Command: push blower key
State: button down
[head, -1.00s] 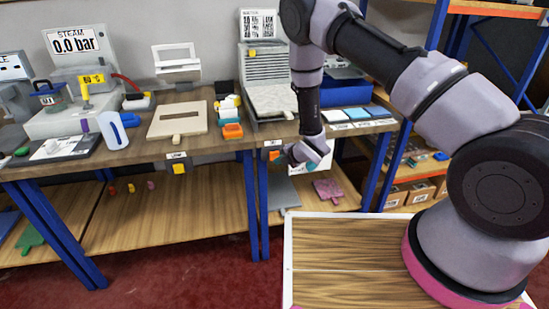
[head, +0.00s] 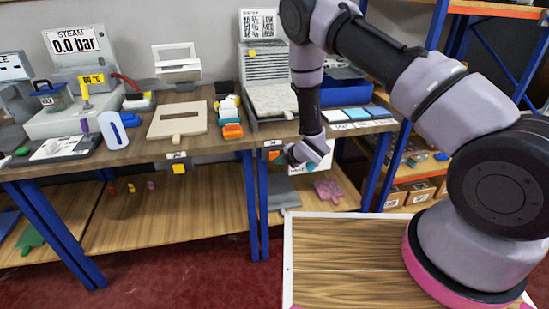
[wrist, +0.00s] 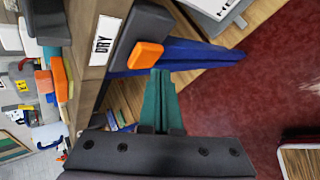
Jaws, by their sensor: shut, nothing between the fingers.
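The blower key is an orange block (wrist: 145,55) on a dark box beside a white label reading "DRY" (wrist: 103,40) in the wrist view. In the head view the orange key (head: 274,155) shows small at the bench's front edge, just left of my wrist. My gripper (wrist: 158,72) is shut and empty, its green fingers together. In the wrist view its fingertips lie just below the key in the picture. I cannot tell whether they touch it. In the head view my arm's end hides most of the gripper.
A yellow key (head: 179,169) sits on another front-edge box to the left. The bench top (head: 190,97) holds a steam unit (head: 75,60), a beige board (head: 178,119) and several small blocks. Blue legs (head: 252,205) stand below. A wooden-topped surface (head: 345,265) lies near my base.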

jog(key=shift+w, duration=0.1)
jog(key=shift+w+a, duration=0.1)
jog(key=shift+w, duration=0.2)
jog(key=shift+w+a, duration=0.15)
jog(key=shift+w, duration=0.35)
dwell(0.7)
jog(key=shift+s, duration=0.1)
jog(key=shift+s+d, duration=0.25)
jog(key=shift+s, duration=0.55)
jog(key=shift+s+d, duration=0.25)
jog(key=shift+s, duration=0.55)
jog(key=shift+s+d, duration=0.2)
jog(key=shift+s, duration=0.6)
jog(key=shift+s+d, duration=0.25)
jog(key=shift+s, duration=0.55)
